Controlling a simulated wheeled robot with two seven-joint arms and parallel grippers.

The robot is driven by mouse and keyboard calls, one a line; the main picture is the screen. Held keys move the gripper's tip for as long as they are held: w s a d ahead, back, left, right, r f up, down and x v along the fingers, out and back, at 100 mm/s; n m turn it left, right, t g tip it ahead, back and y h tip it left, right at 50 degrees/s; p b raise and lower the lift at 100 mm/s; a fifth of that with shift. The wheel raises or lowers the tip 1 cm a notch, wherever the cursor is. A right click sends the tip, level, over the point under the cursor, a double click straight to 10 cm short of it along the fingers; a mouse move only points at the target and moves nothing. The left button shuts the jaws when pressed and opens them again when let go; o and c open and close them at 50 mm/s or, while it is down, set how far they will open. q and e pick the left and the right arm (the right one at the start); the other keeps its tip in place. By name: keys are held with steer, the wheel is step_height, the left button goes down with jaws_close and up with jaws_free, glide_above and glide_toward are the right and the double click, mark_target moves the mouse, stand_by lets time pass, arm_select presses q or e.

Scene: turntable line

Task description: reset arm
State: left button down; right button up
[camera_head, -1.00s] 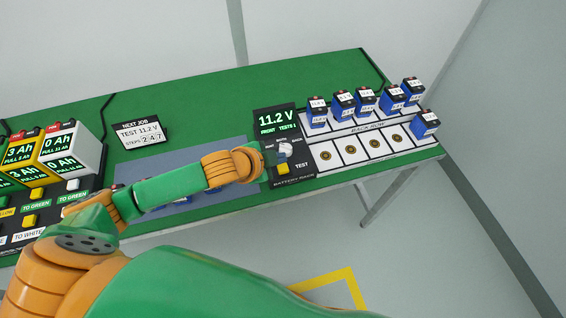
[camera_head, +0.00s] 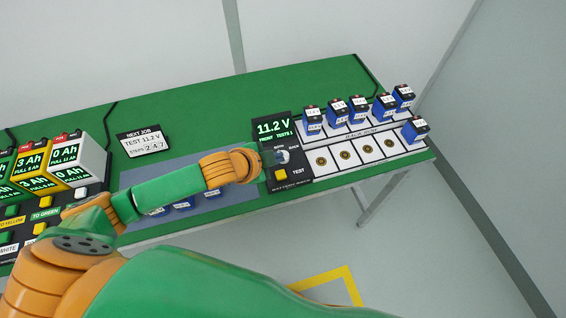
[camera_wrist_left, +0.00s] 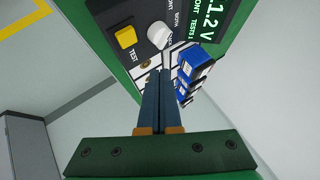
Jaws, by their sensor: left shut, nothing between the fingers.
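My left arm comes in from the left in the head view and reaches over the table to the battery rack's panel. In the head view its gripper is mostly hidden by the wrist. In the left wrist view the left gripper (camera_wrist_left: 158,75) is shut and empty, its fingers side by side and pointing at the panel. The panel (camera_head: 274,129) reads 11.2 V and has a pale knob (camera_head: 282,157) and a yellow TEST button (camera_head: 280,174). The knob also shows in the left wrist view (camera_wrist_left: 159,35), just beyond the fingertips. My right gripper is not in view.
Several blue batteries (camera_head: 336,112) stand in the rack's back row, and one (camera_head: 415,130) stands at the front row's right end. More blue batteries (camera_head: 181,206) lie partly behind my arm on a grey mat (camera_head: 239,190). A NEXT JOB sign (camera_head: 143,140) stands behind. Large battery blocks (camera_head: 72,160) stand at left.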

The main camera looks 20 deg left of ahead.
arm_select(q)
steer(key=s+a+f+n+g+y, duration=0.1)
steer(key=s+a+f+n+g, duration=0.15)
steer(key=s+n, duration=0.45)
steer(key=s+a+f+n+g+y, duration=0.1)
steer(key=s+f+n+g+y, duration=0.2)
steer(key=s, duration=0.8)
step_height(320, 180, down, 17)
steer(key=s+h, duration=0.1)
steer(key=s, duration=0.2)
steer(key=s+a+f+g, duration=0.2)
steer(key=s+f, duration=0.9)
steer(key=s, duration=0.1)
steer(key=shift+a+n+b, duration=0.2)
steer(key=shift+n+b, duration=0.1)
